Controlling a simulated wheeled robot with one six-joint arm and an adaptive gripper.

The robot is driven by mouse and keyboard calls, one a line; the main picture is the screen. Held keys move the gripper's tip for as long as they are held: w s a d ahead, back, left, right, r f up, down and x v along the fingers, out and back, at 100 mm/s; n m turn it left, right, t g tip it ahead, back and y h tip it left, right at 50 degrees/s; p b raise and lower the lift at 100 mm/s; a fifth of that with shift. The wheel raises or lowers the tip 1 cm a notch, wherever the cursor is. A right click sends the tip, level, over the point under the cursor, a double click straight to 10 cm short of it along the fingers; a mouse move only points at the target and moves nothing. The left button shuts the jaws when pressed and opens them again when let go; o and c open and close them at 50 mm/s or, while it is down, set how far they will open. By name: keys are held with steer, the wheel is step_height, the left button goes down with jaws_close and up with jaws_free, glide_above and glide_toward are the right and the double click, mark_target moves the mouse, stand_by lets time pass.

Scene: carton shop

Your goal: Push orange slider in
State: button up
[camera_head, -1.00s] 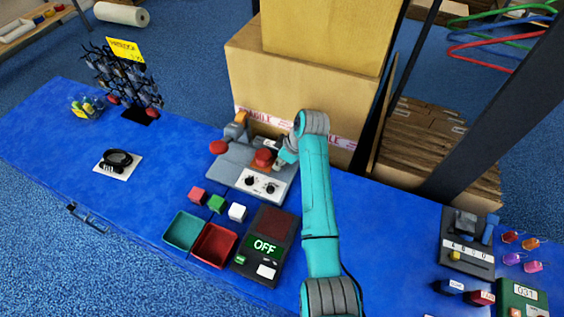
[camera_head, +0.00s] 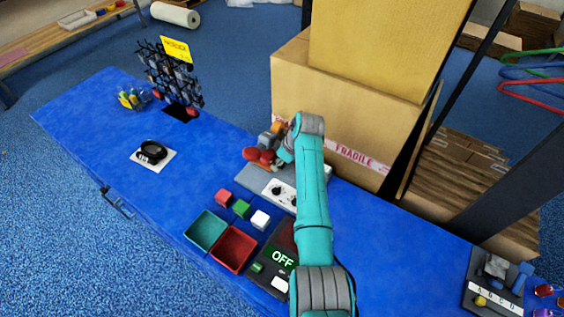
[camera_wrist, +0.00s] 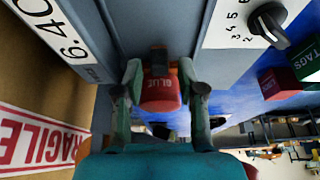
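A grey machine (camera_head: 254,180) with a white knob panel stands on the blue bench. An orange block (camera_head: 278,127) on a grey mount sits at its back, partly behind my arm; it may be the slider. My gripper (camera_head: 282,153) is low over the machine, left of the knob panel's far end. In the wrist view my gripper (camera_wrist: 160,88) has its two fingers on either side of a red piece marked GLUE (camera_wrist: 160,95), apparently closed on it.
Tall cartons (camera_head: 310,90) stand close behind the machine. A lettered panel (camera_head: 493,294) is at right.

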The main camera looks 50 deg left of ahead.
steer(key=v, duration=1.2)
steer(key=shift+f, duration=0.1)
stand_by(0.4)
